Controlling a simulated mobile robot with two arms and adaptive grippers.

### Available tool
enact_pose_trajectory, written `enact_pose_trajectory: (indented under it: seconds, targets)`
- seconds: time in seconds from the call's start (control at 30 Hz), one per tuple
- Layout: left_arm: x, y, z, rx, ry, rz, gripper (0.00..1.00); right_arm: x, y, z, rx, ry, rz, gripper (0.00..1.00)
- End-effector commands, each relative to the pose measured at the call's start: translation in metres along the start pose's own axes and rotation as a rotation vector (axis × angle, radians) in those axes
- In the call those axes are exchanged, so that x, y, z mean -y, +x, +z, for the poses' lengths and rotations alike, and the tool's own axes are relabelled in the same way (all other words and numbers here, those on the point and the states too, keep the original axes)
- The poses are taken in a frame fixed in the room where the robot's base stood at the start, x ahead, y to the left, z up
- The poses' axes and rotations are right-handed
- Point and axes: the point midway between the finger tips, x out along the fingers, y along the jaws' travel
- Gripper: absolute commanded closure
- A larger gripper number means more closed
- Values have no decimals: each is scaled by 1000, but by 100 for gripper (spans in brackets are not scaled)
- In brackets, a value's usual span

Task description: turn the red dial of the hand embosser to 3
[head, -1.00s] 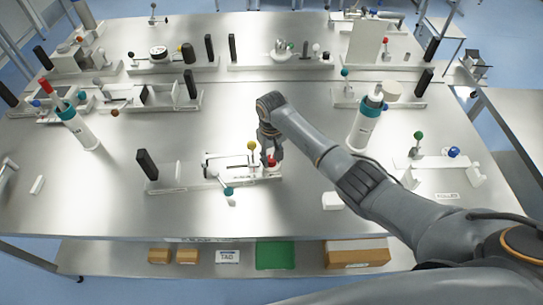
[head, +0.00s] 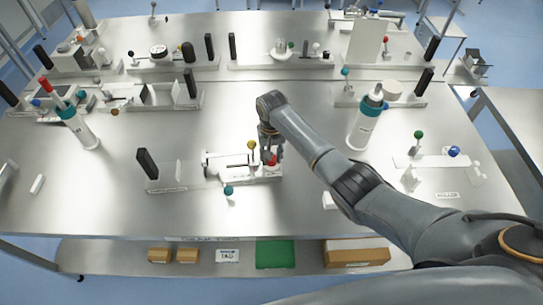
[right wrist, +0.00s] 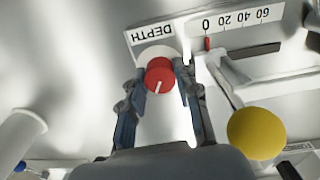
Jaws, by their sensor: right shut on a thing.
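The hand embosser (head: 215,168) is a white device on a pale base near the front middle of the steel table. Its red dial (right wrist: 160,75) sits on a white plate and has a short white line pointing down and slightly left in the right wrist view. In the head view the dial (head: 271,161) is partly hidden by my right gripper. My right gripper (right wrist: 160,80) is shut on the dial, one finger on each side. A DEPTH scale (right wrist: 220,28) lies beside it, upside down, with a red marker near 0. My left gripper is out of view.
A yellow ball knob (right wrist: 256,133) stands close to my right gripper; a teal knob (head: 228,190) sits at the embosser's front. A white bottle with a teal collar (head: 364,127) stands near my right arm. The table front left of the embosser is mostly clear.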

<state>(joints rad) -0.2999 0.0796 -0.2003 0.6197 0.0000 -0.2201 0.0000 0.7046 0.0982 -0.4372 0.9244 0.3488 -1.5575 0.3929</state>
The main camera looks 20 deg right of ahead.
Motion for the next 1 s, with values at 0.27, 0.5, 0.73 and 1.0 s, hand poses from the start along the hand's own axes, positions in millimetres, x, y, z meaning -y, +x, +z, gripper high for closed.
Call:
enact_pose_trajectory:
  seconds: [0.27, 0.5, 0.73, 1.0]
  targets:
    - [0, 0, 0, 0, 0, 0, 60, 0, 0, 0, 0, -1, 0, 46]
    - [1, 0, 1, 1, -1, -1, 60, 0, 0, 0, 0, -2, 0, 46]
    - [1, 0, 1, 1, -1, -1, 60, -1, 0, 0, -1, -113, 2, 46]
    - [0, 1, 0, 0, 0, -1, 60, -2, 0, -1, -1, -487, 4, 46]
